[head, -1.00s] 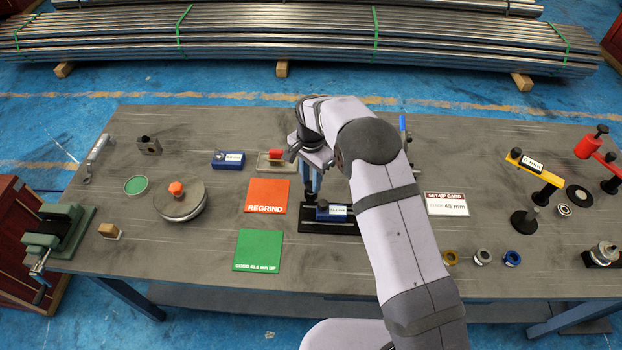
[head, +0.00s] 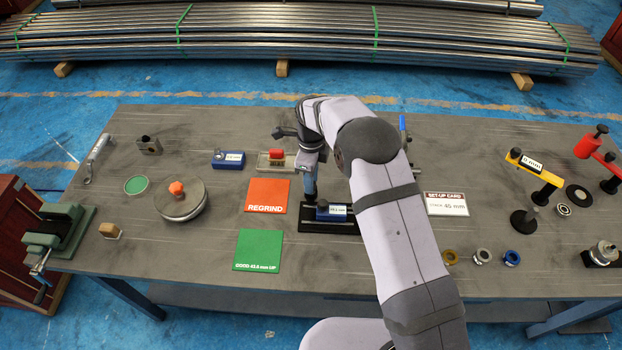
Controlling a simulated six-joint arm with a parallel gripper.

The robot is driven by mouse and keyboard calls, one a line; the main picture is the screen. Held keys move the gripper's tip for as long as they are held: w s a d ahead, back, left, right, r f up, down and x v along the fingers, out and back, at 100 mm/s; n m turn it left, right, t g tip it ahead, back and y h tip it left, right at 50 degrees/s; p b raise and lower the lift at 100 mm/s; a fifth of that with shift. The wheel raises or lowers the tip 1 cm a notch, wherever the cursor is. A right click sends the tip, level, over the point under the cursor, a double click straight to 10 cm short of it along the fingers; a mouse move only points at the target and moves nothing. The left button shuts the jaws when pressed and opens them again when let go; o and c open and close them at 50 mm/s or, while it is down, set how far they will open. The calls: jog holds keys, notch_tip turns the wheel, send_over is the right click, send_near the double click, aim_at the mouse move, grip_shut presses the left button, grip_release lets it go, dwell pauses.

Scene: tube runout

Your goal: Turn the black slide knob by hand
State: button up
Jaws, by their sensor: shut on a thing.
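A blue slide (head: 324,214) with a small white readout sits on a black base (head: 310,228) near the middle of the bench. The readout's digits are too small to read surely. My gripper (head: 311,197) points down at the top left part of the slide. It is shut on the black slide knob, which is mostly hidden between the fingers.
An orange REGRIND mat (head: 267,190) and a green GOOD mat (head: 258,246) lie to the left. A set-up card (head: 447,204) lies to the right, beyond my arm. Behind are a red-topped block (head: 276,155) and a blue block (head: 228,164).

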jog(key=o, duration=0.8)
jog(key=shift+r+p, duration=0.65)
jog(key=shift+r, duration=0.4)
